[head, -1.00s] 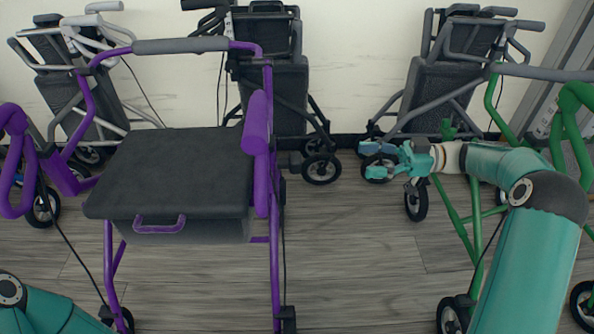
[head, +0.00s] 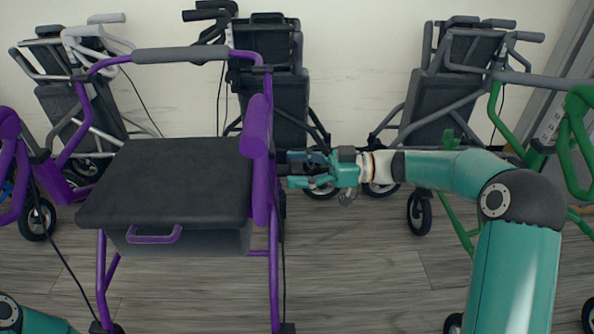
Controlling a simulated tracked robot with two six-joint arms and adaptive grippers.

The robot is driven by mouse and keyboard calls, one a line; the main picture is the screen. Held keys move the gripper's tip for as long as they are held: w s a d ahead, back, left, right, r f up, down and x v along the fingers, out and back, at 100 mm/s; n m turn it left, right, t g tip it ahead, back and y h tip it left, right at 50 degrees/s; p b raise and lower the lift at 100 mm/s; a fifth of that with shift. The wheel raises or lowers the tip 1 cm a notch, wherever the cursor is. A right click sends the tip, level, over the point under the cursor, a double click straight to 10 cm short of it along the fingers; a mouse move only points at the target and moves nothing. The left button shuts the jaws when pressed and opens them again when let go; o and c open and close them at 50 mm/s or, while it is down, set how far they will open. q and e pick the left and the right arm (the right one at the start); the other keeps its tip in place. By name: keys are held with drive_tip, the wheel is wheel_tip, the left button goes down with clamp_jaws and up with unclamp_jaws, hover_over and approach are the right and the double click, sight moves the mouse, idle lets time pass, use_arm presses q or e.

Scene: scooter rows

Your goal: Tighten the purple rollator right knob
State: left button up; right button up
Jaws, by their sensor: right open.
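The purple rollator (head: 262,195) stands at the left centre, with a dark seat (head: 165,180), a grey backrest bar and purple side tubes. Its right knob cannot be made out; it is hidden or too small to tell from the dark fittings on the right side. My right gripper (head: 294,170) is open and empty, its fingers pointing left just beside the rollator's right upright. I cannot tell whether a fingertip touches the frame. My left gripper is out of view; only a piece of my left arm shows at the bottom left corner.
A white rollator (head: 97,35), a black one (head: 275,95) and a dark grey one (head: 455,80) stand folded along the wall. A green rollator (head: 495,105) is at the right, partly behind my right arm.

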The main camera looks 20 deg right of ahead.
drive_tip(key=shift+a, duration=0.2)
drive_tip(key=c, duration=1.1)
drive_tip(key=shift+d, duration=0.2)
drive_tip(key=shift+c, duration=0.3)
drive_tip(key=shift+a, duration=0.1)
